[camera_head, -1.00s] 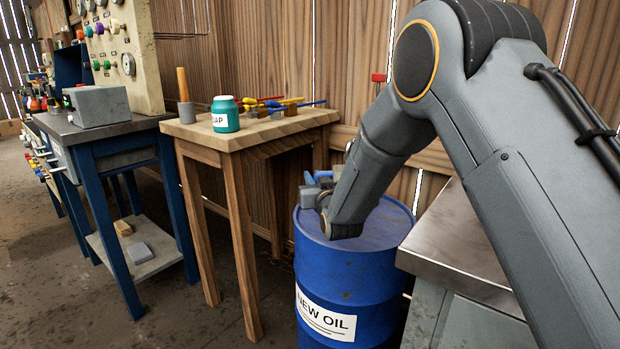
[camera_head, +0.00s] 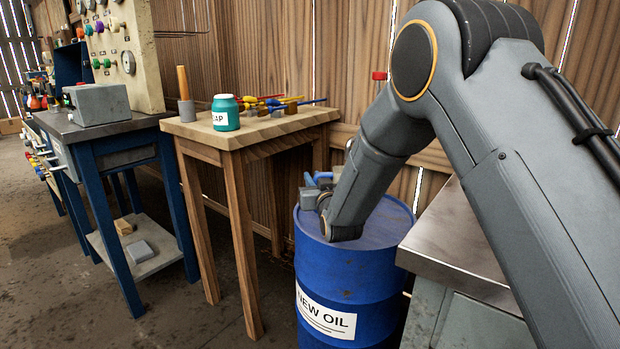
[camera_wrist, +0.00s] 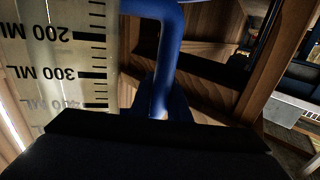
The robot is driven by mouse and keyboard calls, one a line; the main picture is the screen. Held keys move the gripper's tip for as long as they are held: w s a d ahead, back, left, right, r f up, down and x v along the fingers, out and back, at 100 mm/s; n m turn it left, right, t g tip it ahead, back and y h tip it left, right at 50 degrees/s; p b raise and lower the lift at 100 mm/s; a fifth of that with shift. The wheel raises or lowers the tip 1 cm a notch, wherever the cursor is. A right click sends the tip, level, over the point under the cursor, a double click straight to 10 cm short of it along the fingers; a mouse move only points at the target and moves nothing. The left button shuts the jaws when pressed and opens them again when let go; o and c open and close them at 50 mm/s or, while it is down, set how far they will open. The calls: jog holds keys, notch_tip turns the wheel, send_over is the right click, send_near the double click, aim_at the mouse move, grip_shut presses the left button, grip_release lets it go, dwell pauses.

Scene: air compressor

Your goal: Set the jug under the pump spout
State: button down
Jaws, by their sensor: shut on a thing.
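The jug shows in the wrist view as a clear measuring wall with black ML marks (camera_wrist: 60,70) and a blue handle (camera_wrist: 167,60). My gripper (camera_wrist: 160,140) is shut on the jug by its handle; its dark edge covers the bottom of that view. In the head view only small blue parts of the jug (camera_head: 323,176) show beside my gripper (camera_head: 310,196), over the far left part of the blue oil drum's top. My arm hides most of the jug. A red knob (camera_head: 379,76) stands behind my arm; I cannot tell if it belongs to the pump. No spout is visible.
The blue drum (camera_head: 345,285) labelled NEW OIL stands below my gripper. A metal-topped bench (camera_head: 455,245) is close on its right. A wooden table (camera_head: 245,138) with a teal jar (camera_head: 225,113) and screwdrivers stands left. A plank wall is behind.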

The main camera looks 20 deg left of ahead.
jog(key=shift+f, duration=0.3)
jog(key=c, duration=1.6)
grip_release()
jog(key=shift+s, duration=0.1)
